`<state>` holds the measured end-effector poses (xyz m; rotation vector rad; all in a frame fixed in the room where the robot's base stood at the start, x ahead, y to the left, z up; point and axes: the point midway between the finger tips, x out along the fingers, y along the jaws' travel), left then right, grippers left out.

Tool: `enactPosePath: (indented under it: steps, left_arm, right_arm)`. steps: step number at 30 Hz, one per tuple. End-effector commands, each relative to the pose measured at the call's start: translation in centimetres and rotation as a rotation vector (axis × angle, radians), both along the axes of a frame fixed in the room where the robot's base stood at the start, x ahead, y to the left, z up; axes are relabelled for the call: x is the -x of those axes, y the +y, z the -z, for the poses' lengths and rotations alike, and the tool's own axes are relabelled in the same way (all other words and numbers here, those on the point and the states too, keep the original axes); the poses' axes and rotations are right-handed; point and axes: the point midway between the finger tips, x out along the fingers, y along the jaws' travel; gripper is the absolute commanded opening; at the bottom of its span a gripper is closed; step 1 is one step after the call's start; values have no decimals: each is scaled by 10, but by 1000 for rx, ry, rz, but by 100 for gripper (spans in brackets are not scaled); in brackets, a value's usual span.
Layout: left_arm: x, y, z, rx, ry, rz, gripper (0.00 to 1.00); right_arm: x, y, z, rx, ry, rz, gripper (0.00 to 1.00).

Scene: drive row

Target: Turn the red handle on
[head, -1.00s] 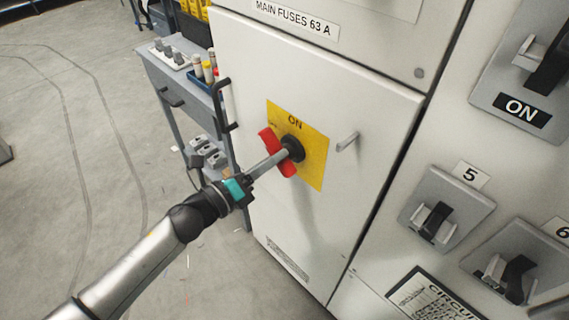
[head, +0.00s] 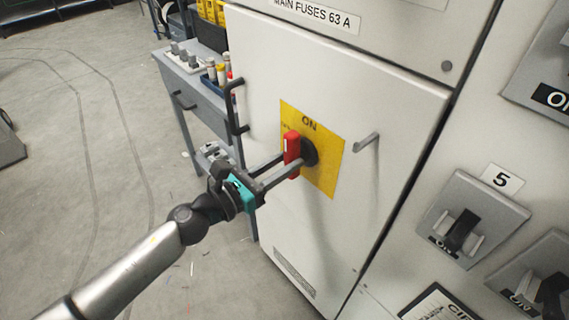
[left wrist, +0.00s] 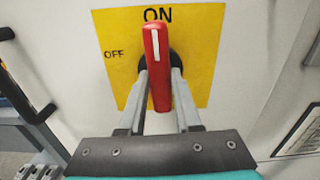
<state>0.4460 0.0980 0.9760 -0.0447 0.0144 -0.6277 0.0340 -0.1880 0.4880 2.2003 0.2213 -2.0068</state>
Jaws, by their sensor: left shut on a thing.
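The red handle (head: 292,154) sits on a black hub on a yellow plate (head: 325,172) on the white cabinet door. In the left wrist view the red handle (left wrist: 156,62) stands upright, its white mark pointing up at the word ON; OFF is printed at the plate's left. My left gripper (head: 287,166) is shut on the handle, one finger on each side of it. In the left wrist view the fingers of my left gripper (left wrist: 160,90) flank the handle's lower part. My right gripper is in neither view.
A black door handle (head: 235,107) is left of the plate, and a small grey lever (head: 366,142) is right of it. Switch 5 (head: 463,228) and other breakers are at the right. A grey workbench (head: 190,90) stands behind the cabinet's left edge.

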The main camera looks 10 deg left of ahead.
Motion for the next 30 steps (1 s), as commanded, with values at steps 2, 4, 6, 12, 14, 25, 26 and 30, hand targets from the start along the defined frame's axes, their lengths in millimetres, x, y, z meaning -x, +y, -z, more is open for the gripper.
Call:
enactPosePath:
  steps: [2,4,6,12,14,25,26,30]
  left_arm:
    - [0,0,0,-21,-15,1,0]
    - [0,0,0,-33,-24,0,0]
    - [0,0,0,-41,-30,0,0]
    - [0,0,0,-53,-39,0,0]
    - [0,0,0,-54,-39,0,0]
    - [0,0,0,-54,-39,0,49]
    - [0,0,0,-53,-39,0,53]
    - [0,0,0,-52,-38,0,62]
  right_arm:
    - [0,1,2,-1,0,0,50]
    - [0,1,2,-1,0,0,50]
    - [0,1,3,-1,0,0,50]
    - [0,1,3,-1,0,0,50]
    - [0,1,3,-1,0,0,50]
    - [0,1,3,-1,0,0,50]
    - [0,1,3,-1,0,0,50]
    - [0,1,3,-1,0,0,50]
